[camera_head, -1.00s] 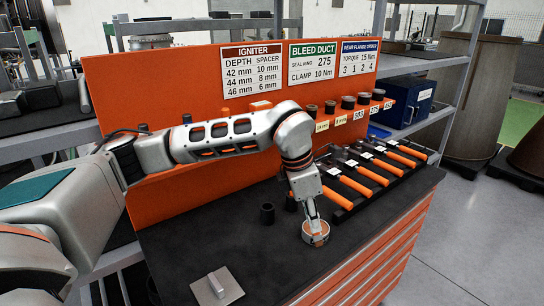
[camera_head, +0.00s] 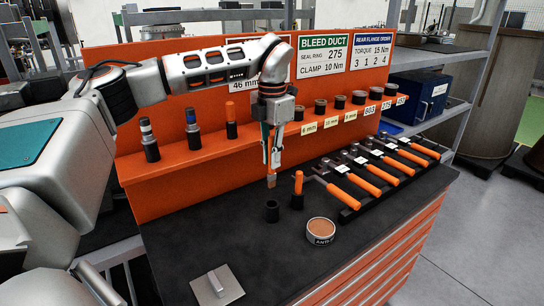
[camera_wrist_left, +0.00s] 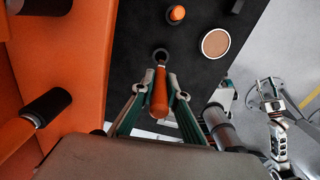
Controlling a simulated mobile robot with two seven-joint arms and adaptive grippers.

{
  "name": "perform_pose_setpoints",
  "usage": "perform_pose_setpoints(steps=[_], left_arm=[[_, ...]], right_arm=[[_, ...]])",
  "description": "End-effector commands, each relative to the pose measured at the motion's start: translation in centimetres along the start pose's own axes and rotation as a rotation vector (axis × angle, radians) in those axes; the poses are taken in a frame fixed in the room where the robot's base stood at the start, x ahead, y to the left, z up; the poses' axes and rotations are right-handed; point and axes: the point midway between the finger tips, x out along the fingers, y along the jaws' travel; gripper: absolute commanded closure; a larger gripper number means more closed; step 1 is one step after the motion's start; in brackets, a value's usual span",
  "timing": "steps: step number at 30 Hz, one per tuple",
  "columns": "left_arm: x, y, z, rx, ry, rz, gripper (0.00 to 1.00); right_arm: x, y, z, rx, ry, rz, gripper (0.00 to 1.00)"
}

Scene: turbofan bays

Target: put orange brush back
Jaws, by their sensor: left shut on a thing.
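My left gripper (camera_head: 272,160) is shut on the orange brush (camera_wrist_left: 159,92), which points down. The brush's lower end (camera_head: 271,181) shows beneath the fingers in the head view.
An open round tin (camera_head: 320,231) with brownish contents stands front right of the holders. A row of orange-handled tools (camera_head: 367,186) lies at the right. The orange shelf (camera_head: 180,160) holds several upright tools and sockets. A grey plate (camera_head: 216,287) lies front left.

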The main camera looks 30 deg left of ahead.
Motion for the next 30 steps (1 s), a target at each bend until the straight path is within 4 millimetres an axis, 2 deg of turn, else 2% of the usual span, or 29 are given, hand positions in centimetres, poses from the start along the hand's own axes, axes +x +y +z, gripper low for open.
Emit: perform_pose_setpoints(steps=[4,20,30], left_arm=[[-0.2,0.0,-0.1,-0.001,-0.002,0.002,1.0],[3.1,-0.1,-0.1,0.0,-0.002,0.001,1.0],[5.3,-0.1,-0.1,-0.001,-0.002,0.001,1.0]], right_arm=[[0.0,0.0,0.0,0.0,-0.001,0.0,0.6],[0.3,-0.5,-0.2,0.011,0.007,-0.003,0.6],[0.7,-0.9,-0.9,0.01,0.032,-0.01,0.6]])
